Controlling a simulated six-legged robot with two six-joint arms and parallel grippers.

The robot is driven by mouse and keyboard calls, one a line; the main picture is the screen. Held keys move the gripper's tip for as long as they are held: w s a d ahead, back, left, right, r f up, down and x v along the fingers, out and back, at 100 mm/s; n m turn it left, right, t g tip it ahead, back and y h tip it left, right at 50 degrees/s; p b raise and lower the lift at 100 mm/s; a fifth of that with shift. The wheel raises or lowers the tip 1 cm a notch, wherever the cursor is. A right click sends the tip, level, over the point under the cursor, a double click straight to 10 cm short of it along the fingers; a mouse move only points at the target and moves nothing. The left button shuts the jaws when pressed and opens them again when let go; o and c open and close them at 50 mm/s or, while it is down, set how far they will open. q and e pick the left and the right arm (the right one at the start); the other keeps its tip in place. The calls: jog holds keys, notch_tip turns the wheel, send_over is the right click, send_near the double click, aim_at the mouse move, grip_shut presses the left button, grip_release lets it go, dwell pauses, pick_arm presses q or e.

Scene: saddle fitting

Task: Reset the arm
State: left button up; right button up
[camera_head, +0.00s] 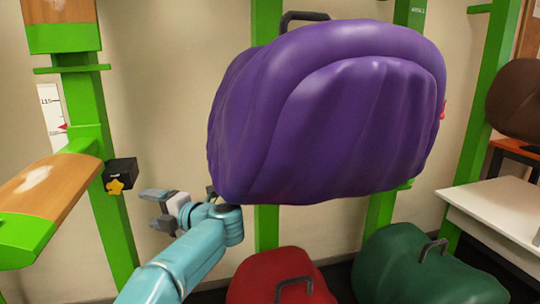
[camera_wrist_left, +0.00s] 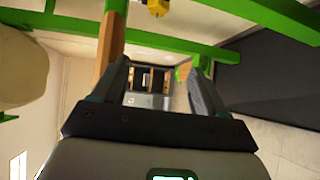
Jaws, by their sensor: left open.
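My left gripper (camera_head: 158,208) is at the end of the teal arm, in the lower left of the head view. Its jaws are apart with nothing between them. In the left wrist view the two fingers (camera_wrist_left: 160,88) stand apart, and only distant background shows through the gap. The large purple saddle (camera_head: 325,115) fills the upper middle of the head view, to the right of the gripper. It has a dark handle on top. My right gripper is not seen.
A green post with wooden arms (camera_head: 45,200) and a small black box with a yellow star (camera_head: 120,174) stand at left. A red saddle (camera_head: 280,276) and a green saddle (camera_head: 415,265) lie low. A white table (camera_head: 500,212) and a brown saddle (camera_head: 515,98) are at right.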

pick_arm(q)
jog(key=a+f+m+t+p, duration=0.1)
jog(key=a+f+m+p, duration=0.1)
jog(key=a+m+p, duration=0.75)
jog(key=s+d+f+m+t+h+p, duration=0.1)
jog(key=s+d+f+m+h+p, duration=0.3)
jog(key=f, duration=0.3)
jog(key=s+d+f+m+t+h+p, duration=0.2)
jog(key=s+d+f+m+h+p, duration=0.1)
jog(key=f+m+h+p, duration=0.25)
jog(key=s+d+f+m+g+h+p, duration=0.1)
jog(key=s+d+f+m+g+h, duration=0.2)
jog(key=s, duration=0.7)
jog(key=s+d+f+m+g+h+p, duration=0.1)
jog(key=s+d+f+m+g+h, duration=0.2)
jog(key=s+d, duration=0.5)
jog(key=s+d+f+m+g+h+p, duration=0.1)
jog(key=s+d+f+m+g+h, duration=0.2)
jog(key=s, duration=1)
jog(key=d+f+m+g, duration=0.1)
jog(key=d, duration=0.2)
jog(key=shift+s+d+f+m+g, duration=0.25)
jog(key=shift+s+m+g, duration=0.05)
jog(key=shift+s+m, duration=0.1)
